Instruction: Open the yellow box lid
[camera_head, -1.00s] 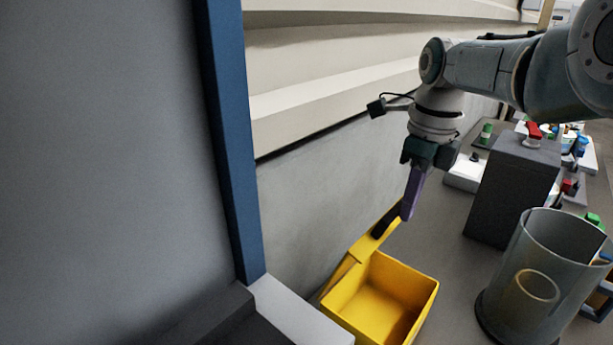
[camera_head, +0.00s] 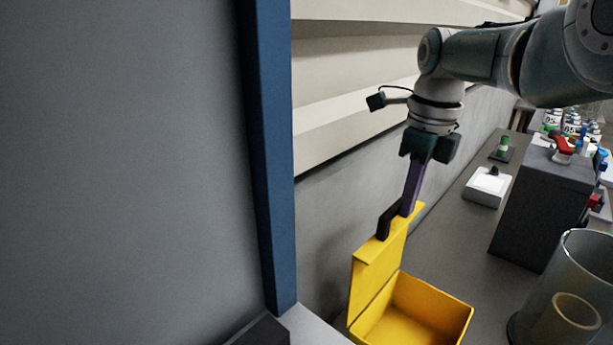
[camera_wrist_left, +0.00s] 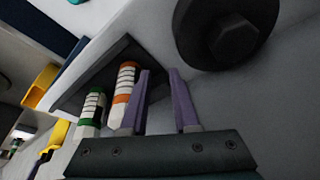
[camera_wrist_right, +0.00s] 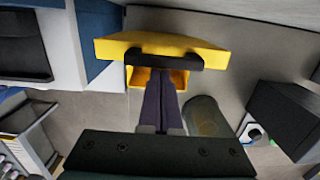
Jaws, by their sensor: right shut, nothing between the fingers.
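The yellow box (camera_head: 418,318) stands open at the bottom of the head view, its hollow inside showing. Its yellow lid (camera_head: 378,268) stands raised on the left side, with a black handle (camera_head: 389,220) near its top edge. My right gripper (camera_head: 408,212) points down with shut, empty fingers at the lid's top edge, beside the handle. In the right wrist view the lid (camera_wrist_right: 205,50) and handle (camera_wrist_right: 165,58) lie just past the fingertips (camera_wrist_right: 160,75); contact is unclear. My left gripper (camera_wrist_left: 163,78) shows only in its wrist view, with fingers apart and nothing seen between them.
A clear cylinder (camera_head: 575,270) and a dark block (camera_head: 540,205) stand right of the box. A white device (camera_head: 487,188) sits behind. A blue post (camera_head: 268,160) and grey panel (camera_head: 120,170) fill the left. Orange- and green-banded bottles (camera_wrist_left: 123,92) stand near my left gripper.

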